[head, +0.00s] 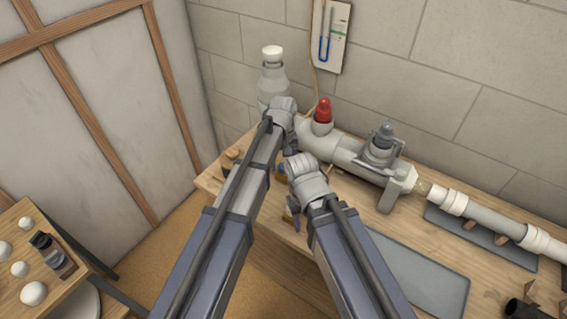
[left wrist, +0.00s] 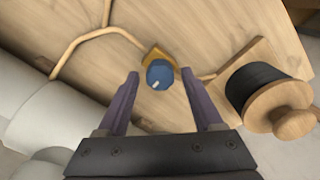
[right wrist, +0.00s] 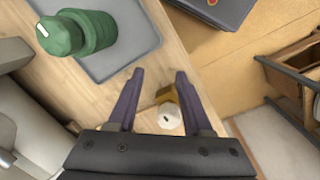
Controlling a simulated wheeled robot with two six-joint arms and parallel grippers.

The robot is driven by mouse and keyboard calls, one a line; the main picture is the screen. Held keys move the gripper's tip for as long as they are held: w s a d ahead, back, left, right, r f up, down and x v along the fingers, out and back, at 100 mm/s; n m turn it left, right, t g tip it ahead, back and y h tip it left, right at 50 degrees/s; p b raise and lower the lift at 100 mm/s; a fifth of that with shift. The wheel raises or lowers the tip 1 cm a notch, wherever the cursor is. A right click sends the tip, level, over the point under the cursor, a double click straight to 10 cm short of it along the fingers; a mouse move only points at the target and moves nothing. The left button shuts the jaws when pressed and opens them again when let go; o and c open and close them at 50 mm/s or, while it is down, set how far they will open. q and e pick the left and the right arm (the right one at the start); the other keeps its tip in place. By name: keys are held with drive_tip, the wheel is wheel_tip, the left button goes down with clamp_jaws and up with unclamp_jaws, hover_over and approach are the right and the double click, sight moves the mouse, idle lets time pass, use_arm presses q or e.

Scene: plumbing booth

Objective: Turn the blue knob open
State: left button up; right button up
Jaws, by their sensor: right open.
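The blue knob (left wrist: 159,75) is round with a small white mark. It sits on a yellow base on the wooden bench in the left wrist view. My left gripper (left wrist: 160,73) is open, with one finger on either side of the knob in that view; I see a gap on both sides and no contact. In the head view my left arm covers much of that area. My right gripper (right wrist: 159,71) is open and empty over the bench's front edge. A white knob (right wrist: 169,117) on a brass-coloured base shows between its fingers, nearer the palm.
A wooden spool with black winding (left wrist: 262,88) stands right of the knob. A green fitting (right wrist: 78,34) lies on a grey mat (right wrist: 133,48). In the head view a red-capped pipe assembly (head: 323,112) and a clear bottle (head: 272,75) stand at the back.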

sight(283, 165)
use_arm(q)
drive_tip(key=shift+o, duration=0.2)
wheel_tip(283, 165, up, 8)
drive_tip(key=p, duration=0.8)
use_arm(e)
wheel_tip(283, 165, up, 8)
use_arm(q)
drive_tip(key=shift+f, duration=0.1)
use_arm(e)
drive_tip(key=shift+f, duration=0.15)
use_arm(q)
drive_tip(key=s+a+m, duration=0.2)
drive_tip(key=s+a, duration=1.4)
drive_tip(key=a, duration=0.1)
drive_tip(key=s+d+m+y, duration=0.1)
drive_tip(key=s+d+m, duration=0.3)
drive_tip(key=d, duration=0.7)
drive_tip(key=shift+s+d, duration=0.15)
drive_tip(key=shift+s, duration=0.7)
